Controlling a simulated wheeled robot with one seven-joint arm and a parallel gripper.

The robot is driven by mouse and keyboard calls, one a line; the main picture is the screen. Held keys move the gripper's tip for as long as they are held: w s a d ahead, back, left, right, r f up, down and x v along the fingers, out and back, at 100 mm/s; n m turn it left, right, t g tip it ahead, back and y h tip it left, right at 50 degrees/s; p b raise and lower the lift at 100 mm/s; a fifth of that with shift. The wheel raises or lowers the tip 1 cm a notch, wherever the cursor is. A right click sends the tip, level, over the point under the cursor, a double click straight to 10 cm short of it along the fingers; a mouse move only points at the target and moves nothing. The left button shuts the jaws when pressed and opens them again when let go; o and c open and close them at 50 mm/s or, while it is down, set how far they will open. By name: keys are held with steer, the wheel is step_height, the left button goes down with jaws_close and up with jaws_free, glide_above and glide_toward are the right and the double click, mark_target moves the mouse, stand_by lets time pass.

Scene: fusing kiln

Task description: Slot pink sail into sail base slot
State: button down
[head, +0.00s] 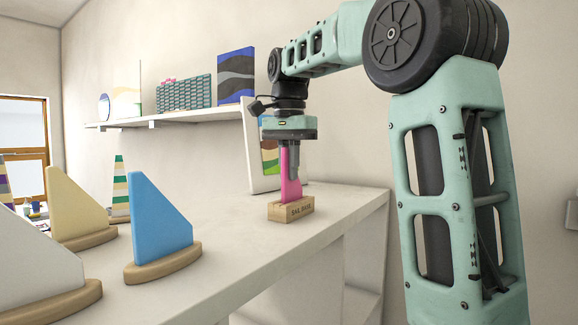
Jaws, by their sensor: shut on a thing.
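The pink sail (288,189) is upright in my gripper (290,165), with its top part between the fingers. My gripper points straight down and is shut on the sail. The wooden sail base (291,209), with dark lettering on its front, stands on the white counter (235,240) directly below. The sail's lower edge meets the top of the base in this view. I cannot tell whether it sits inside the slot, as the slot itself is hidden.
A blue sail (155,216) on a wooden base, a cream sail (75,208) and a white sail (28,258) stand at the left. A framed picture (255,150) leans behind my gripper. A wall shelf (180,117) holds glass panels. The counter is clear between the blue sail and the sail base.

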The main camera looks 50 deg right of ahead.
steer(key=shift+f, duration=0.95)
stand_by(3.0)
steer(key=c, duration=1.4)
jaws_free()
steer(key=shift+c, duration=0.2)
steer(key=shift+r, duration=0.15)
step_height(320, 180, up, 17)
steer(key=p, duration=0.4)
steer(key=shift+r, duration=0.15)
